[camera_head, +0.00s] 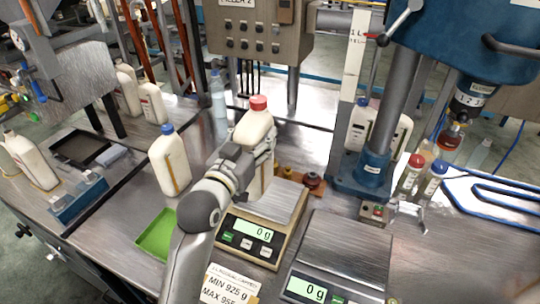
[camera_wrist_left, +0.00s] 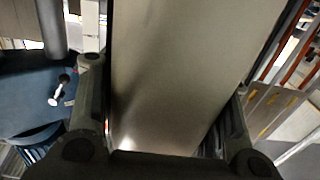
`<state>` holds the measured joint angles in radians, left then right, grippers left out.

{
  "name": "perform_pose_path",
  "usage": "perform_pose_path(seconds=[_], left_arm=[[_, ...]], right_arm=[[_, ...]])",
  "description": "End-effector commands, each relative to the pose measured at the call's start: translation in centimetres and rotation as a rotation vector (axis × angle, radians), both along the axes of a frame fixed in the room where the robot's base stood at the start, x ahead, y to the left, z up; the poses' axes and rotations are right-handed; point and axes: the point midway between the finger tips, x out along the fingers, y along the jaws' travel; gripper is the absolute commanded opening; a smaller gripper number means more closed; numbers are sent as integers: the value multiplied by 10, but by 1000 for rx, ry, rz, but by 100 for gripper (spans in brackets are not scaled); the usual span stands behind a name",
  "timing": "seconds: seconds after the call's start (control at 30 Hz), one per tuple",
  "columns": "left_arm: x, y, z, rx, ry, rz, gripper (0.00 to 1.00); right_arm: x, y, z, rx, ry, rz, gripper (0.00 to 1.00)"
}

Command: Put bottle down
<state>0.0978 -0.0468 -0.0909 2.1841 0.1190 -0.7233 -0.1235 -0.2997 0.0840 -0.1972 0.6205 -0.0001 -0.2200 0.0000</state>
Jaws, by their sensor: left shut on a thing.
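A cream-white bottle with a red cap (camera_head: 253,128) is upright in my left gripper (camera_head: 262,155) in the head view. The gripper is shut around the bottle's body. The bottle's lower part shows over the rear left of the left scale (camera_head: 283,203), whose display reads 0 g. I cannot tell the gap between the bottle's base and the plate. In the left wrist view the bottle (camera_wrist_left: 185,70) fills the middle between the dark fingers. My right gripper is not in view.
A second scale (camera_head: 345,247) stands to the right, its plate empty, also reading 0 g. A blue-capped bottle (camera_head: 170,162) and a green tray (camera_head: 157,235) are at the left. A blue press stand (camera_head: 362,178) and small bottles (camera_head: 410,175) are at the right.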

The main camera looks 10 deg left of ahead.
Motion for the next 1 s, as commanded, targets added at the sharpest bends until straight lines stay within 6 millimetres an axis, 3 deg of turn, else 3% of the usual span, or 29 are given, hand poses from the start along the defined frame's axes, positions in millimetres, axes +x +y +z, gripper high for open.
perform_pose_path(seconds=[0.1, 0.4, 0.67, 0.87, 1.0], left_arm=[[20, -8, -10, -1, -5, 0, 0], [51, -19, -48, -1, -10, 0, 0], [60, -22, -61, -1, -9, 0, 0], [60, -22, -86, 0, -7, 0, 0], [60, -22, -92, 0, -11, 1, 0]], right_arm=[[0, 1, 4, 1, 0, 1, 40], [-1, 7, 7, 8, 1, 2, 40], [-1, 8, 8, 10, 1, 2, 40], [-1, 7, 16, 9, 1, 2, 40], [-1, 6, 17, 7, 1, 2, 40]])
